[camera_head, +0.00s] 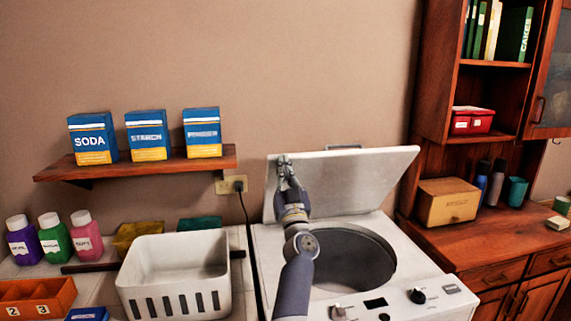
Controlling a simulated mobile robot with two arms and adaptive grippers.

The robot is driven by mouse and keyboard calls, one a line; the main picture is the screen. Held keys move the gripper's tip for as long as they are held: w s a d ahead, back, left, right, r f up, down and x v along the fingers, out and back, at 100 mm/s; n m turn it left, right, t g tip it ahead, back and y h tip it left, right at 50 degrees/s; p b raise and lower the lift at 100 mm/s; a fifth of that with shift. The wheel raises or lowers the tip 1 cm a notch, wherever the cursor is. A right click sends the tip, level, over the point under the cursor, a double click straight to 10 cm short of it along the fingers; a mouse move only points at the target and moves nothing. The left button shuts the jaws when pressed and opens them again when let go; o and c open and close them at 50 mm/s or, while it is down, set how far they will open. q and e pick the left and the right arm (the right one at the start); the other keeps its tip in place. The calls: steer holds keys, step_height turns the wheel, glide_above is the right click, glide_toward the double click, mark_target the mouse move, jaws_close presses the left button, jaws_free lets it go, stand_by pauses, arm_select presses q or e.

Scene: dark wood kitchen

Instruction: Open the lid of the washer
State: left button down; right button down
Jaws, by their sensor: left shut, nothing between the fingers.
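The white washer (428,272) stands at the lower middle, with dark knobs on its front panel. Its lid (365,178) is raised and leans back near the wall, and the dark round drum opening (362,262) shows below it. My left gripper (284,162) is shut and empty at the left part of the lid's inner face, near its upper edge. I cannot tell whether the fingertips touch the lid. My left arm crosses the left side of the opening and hides part of it. My right gripper is not in view.
A white basket (170,257) stands left of the washer, beside several coloured bottles (55,238). A shelf with blue boxes (148,136) hangs above. A wooden cabinet (440,238) with a yellow box (450,199) stands close on the right.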

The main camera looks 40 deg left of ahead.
arm_select(q)
steer(key=shift+g+h, duration=0.5)
steer(key=shift+h, duration=0.1)
steer(key=w+a+r+p, duration=0.2)
steer(key=p, duration=0.2)
steer(key=w+a+r+p, duration=0.2)
steer(key=a+r+p, duration=0.1)
steer(key=p, duration=0.1)
steer(key=shift+w, duration=0.1)
steer(key=x, duration=0.1)
steer(key=b+x, duration=0.1)
steer(key=x, duration=0.3)
steer(key=shift+w+a+f, duration=0.1)
steer(key=shift+w+f, duration=0.1)
steer(key=shift+f, duration=0.2)
steer(key=shift+s, duration=0.1)
